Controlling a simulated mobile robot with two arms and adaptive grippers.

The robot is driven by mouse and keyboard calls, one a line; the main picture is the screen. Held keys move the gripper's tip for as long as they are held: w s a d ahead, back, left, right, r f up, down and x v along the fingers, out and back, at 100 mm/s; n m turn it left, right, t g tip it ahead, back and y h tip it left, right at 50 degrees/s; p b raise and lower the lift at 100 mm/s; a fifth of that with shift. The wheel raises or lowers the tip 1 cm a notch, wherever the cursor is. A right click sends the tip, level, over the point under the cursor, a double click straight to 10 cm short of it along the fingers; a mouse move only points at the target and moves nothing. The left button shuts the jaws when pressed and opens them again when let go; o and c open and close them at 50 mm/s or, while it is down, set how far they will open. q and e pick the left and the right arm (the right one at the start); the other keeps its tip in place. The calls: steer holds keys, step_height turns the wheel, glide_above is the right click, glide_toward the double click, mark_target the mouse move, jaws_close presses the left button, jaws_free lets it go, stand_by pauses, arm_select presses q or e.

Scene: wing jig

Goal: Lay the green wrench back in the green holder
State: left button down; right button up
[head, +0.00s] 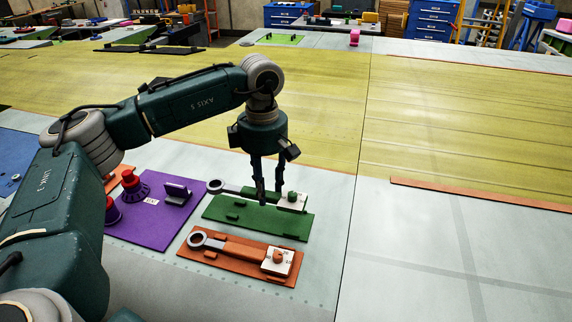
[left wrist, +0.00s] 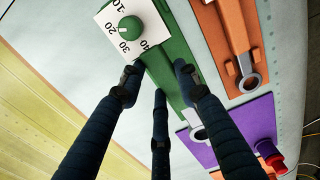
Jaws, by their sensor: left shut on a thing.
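The green wrench (head: 233,190) has a grey ring at its left end and a white dial block with a green knob at its right end. My left gripper (head: 263,197) points down and is shut on its handle. The green holder (head: 258,222) is a flat green board with small raised blocks. The wrench appears over the holder's far side, its ring past the far left edge; I cannot tell how large the gap beneath is. In the left wrist view the dial block (left wrist: 130,28) and ring (left wrist: 198,131) lie at either side of my fingers (left wrist: 158,82). My right gripper is not in view.
An orange holder (head: 196,258) with an orange wrench (head: 238,248) lies nearer. A purple board (head: 150,228) with red and purple knobs and a dark upright piece is to the left. The pale table at the right is clear.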

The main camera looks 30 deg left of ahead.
arm_select(q)
steer(key=shift+f+b, duration=0.3)
steer(key=shift+b, duration=0.05)
steer(key=shift+s+f, duration=0.1)
steer(key=shift+f, duration=0.2)
step_height(320, 180, down, 4)
steer(key=b, duration=0.2)
steer(key=shift+b, duration=0.4)
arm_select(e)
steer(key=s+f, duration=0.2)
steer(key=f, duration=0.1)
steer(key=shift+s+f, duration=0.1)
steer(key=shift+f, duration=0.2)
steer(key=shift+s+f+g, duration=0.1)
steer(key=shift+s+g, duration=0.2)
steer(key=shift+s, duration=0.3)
arm_select(q)
steer(key=shift+f, duration=0.1)
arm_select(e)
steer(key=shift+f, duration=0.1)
